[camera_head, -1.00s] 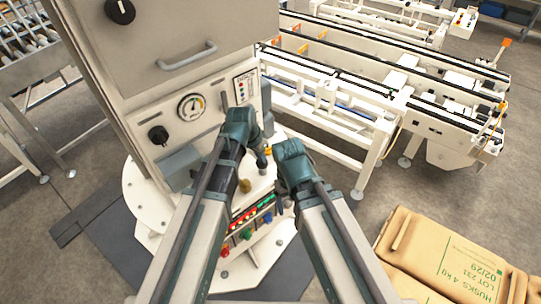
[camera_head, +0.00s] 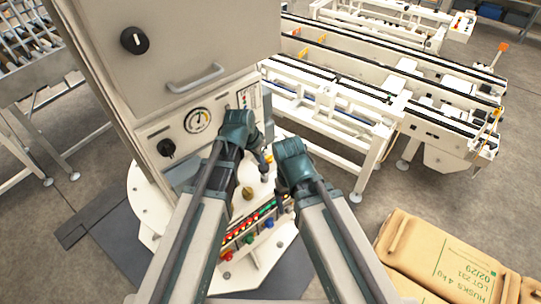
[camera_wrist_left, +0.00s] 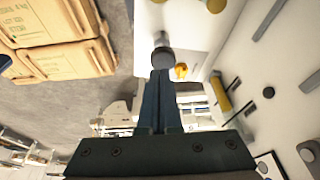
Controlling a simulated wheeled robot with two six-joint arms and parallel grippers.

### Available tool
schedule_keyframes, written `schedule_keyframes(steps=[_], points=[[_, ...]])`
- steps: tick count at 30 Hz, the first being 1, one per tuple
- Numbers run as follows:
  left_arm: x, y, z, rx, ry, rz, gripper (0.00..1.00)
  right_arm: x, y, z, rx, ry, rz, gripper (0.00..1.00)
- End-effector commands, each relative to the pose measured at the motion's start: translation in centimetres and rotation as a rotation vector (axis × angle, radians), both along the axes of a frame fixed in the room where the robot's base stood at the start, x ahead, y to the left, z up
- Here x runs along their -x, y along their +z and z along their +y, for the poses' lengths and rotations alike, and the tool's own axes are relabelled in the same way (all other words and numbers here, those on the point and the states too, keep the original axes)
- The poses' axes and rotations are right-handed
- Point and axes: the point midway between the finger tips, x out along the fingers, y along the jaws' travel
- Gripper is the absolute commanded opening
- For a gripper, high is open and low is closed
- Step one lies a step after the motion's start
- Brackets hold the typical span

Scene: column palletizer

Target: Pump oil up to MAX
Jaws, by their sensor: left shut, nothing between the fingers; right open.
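My left gripper (camera_head: 264,170) is shut and empty, its fingers pointing down over the white base plate beside the cabinet. In the left wrist view its closed fingertips (camera_wrist_left: 160,72) are at a dark round cap on a grey post (camera_wrist_left: 163,52); I cannot tell whether they touch. A yellow cylinder (camera_wrist_left: 220,95), perhaps an oil sight tube, stands on the panel beside it. No MAX mark is readable. A round dial gauge (camera_head: 197,120) is on the cabinet front. My right gripper (camera_head: 287,194) is open near the button strip, its fingers partly hidden by its wrist.
The grey cabinet (camera_head: 190,45) has a handle (camera_head: 195,78) and black knobs (camera_head: 134,40). A strip of coloured buttons (camera_head: 252,228) lies below the grippers. A brass-coloured knob (camera_head: 248,193) sits between the arms. A conveyor (camera_head: 390,85) and stacked sacks (camera_head: 440,255) are to the right.

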Motion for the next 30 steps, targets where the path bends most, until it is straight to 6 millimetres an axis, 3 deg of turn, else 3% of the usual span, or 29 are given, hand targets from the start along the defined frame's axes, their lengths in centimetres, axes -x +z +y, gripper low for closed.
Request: schedule_keyframes(steps=[1, 3, 9, 30], points=[[0.3, 1.7, 0.0, -0.001, 0.000, -0.001, 0.00, 0.0, 1.7, -0.1, 0.000, -0.001, 0.000, 0.80], [0.5, 2.7, 0.1, 0.000, 0.001, -0.001, 0.00, 0.0, 2.7, -0.1, -0.001, -0.003, 0.000, 0.80], [1.0, 4.7, 0.2, 0.000, 0.002, -0.003, 0.00, 0.0, 4.7, -0.1, -0.001, -0.002, 0.001, 0.80], [1.1, 4.8, 0.2, 0.000, 0.002, -0.002, 0.00, 0.0, 4.8, -0.1, -0.001, -0.001, 0.001, 0.80]])
